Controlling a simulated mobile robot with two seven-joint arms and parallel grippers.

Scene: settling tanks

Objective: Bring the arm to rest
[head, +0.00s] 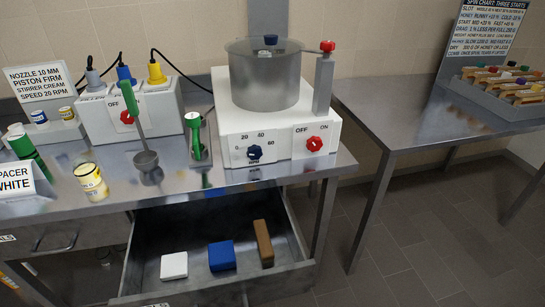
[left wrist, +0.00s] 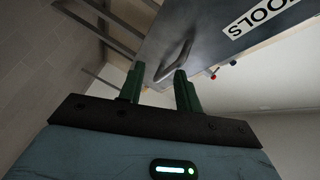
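My left gripper (left wrist: 159,80) shows only in the left wrist view. Its two dark green fingers stand apart with nothing between them. A metal drawer handle (left wrist: 174,63) lies just beyond the fingertips, on a grey drawer front (left wrist: 215,45) with a white TOOLS label (left wrist: 258,14). I cannot tell whether the fingers touch the handle. No arm of mine can be made out in the head view, and my right gripper is not in view.
In the head view an open drawer (head: 142,262) holds white (head: 174,266), blue (head: 222,256) and brown (head: 263,243) blocks.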

